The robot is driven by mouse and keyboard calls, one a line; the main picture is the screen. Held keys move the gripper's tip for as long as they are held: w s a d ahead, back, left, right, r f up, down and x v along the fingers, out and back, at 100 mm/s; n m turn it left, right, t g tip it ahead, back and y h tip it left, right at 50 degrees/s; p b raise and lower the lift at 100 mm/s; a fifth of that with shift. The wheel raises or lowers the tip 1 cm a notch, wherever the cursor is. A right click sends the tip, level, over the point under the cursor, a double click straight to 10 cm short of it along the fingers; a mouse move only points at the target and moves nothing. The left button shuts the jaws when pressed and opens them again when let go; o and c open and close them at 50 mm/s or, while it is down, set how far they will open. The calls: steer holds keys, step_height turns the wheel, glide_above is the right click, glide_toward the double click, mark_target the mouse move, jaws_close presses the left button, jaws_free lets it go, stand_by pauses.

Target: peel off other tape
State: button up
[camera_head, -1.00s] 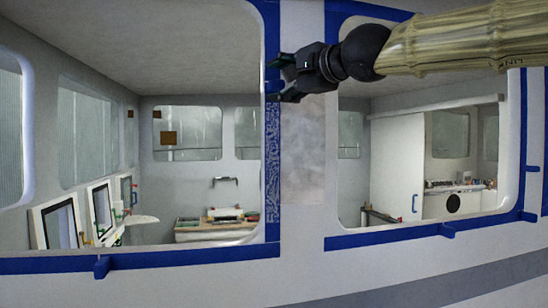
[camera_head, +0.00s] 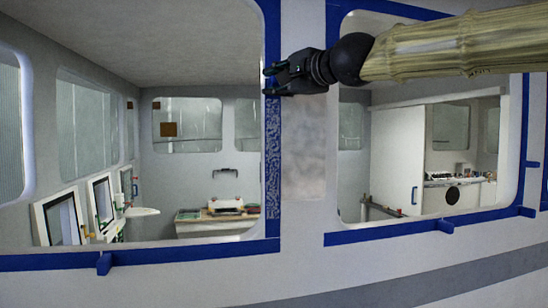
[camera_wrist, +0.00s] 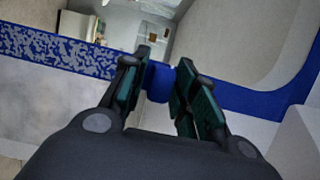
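Blue masking tape (camera_head: 180,258) frames the left window, and a second blue frame (camera_head: 385,238) runs around the right window. The left window's right-hand strip (camera_head: 273,165) has a pale speckled pattern, which also shows in the wrist view (camera_wrist: 55,50). My gripper (camera_head: 267,82) is at the upper part of that strip, pointing left. In the wrist view my gripper (camera_wrist: 164,62) has its two green-padded fingers apart. A blue tape tab (camera_wrist: 159,82) stands between them. A gap shows beside the right finger; contact with the left finger is unclear.
A grey rough patch (camera_head: 304,150) lies on the wall between the windows. Through the openings are a cabin bench (camera_head: 215,226) and framed panels (camera_head: 60,220).

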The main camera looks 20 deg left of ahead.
jaws_close()
steer(key=shift+s+f, duration=0.1)
steer(key=shift+s, duration=0.05)
steer(key=s+d, duration=0.6)
steer(key=s, duration=0.3)
steer(key=shift+b, duration=0.3)
stand_by(1.0)
steer(key=shift+d, duration=0.1)
